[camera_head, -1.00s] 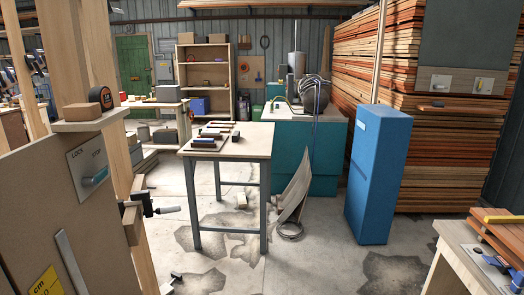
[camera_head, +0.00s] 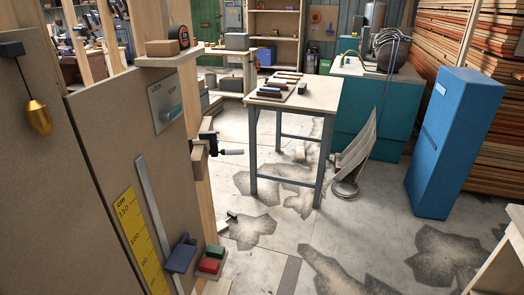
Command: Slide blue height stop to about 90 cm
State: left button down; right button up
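The blue height stop (camera_head: 181,254) sits at the lower left on a grey metal rail (camera_head: 156,222) fixed to a brown panel. A yellow cm scale (camera_head: 142,245) stands left of the rail, with 110 and 100 readable and a lower mark that looks like 90 near the bottom edge. The stop is beside the part of the scale around and just below 100; its exact reading is hard to tell from this angle. Neither gripper is in view.
A plumb bob (camera_head: 38,117) hangs at the left. A lock/stop lever plate (camera_head: 165,104) and a shelf with a tape measure (camera_head: 179,36) are above the rail. Red and green blocks (camera_head: 210,262) lie right of the stop. A worktable (camera_head: 310,95) and blue cabinet (camera_head: 455,145) stand beyond open floor.

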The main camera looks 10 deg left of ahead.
aim_at(179, 260)
jog(key=u, duration=1.15)
